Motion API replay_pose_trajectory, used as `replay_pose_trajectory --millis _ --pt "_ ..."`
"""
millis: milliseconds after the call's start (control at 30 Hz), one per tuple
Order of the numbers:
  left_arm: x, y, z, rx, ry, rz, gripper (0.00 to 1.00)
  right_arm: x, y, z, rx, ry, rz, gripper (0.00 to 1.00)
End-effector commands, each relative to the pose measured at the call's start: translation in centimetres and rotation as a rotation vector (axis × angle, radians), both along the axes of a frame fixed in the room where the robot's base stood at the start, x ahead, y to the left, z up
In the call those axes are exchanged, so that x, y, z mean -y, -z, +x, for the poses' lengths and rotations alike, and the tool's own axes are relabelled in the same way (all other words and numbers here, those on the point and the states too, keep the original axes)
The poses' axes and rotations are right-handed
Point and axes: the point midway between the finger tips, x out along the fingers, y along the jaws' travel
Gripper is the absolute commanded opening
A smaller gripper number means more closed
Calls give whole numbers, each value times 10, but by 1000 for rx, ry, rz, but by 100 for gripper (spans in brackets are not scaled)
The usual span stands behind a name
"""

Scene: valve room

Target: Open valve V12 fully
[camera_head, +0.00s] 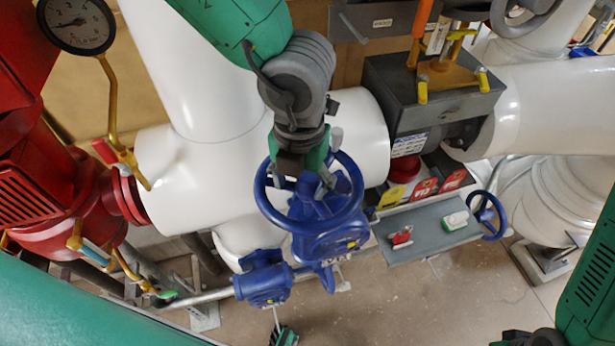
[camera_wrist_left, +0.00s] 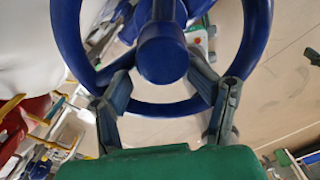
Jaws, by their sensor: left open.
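A blue handwheel (camera_head: 262,200) sits on a blue valve body (camera_head: 330,245) below a white pipe in the head view. No V12 label is readable on it. My left gripper (camera_head: 305,183) reaches down over the wheel from above. In the left wrist view, the wheel (camera_wrist_left: 75,55) fills the top, with its round hub (camera_wrist_left: 162,55) in the middle. My left gripper (camera_wrist_left: 160,80) is open, its two dark fingers one on each side of the hub and overlapping the lower rim. Whether they touch the rim cannot be told.
White pipes (camera_head: 190,75) surround the valve behind and above. A red pump (camera_head: 85,210) and a gauge (camera_head: 76,22) stand at left. A grey shelf (camera_head: 425,232) and a smaller blue handwheel (camera_head: 487,215) lie close at right. Floor below right is open.

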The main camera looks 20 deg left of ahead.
Motion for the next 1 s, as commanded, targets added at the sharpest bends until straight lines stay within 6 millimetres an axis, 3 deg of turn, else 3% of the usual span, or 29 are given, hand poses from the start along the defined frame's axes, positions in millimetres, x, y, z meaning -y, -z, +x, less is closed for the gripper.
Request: replay_pose_trajectory --millis 33,333,800,1000 --pt "-1 -6 15 32 -14 -10 59 0 0 0 0 0 0 40" --pt "-11 -7 6 27 -11 -8 59 0 -1 0 0 0 0 40" --pt "-8 -59 4 25 -10 -2 59 0 -7 0 0 0 0 40" --pt "-8 -68 4 21 -9 1 59 0 -7 0 0 0 0 40"
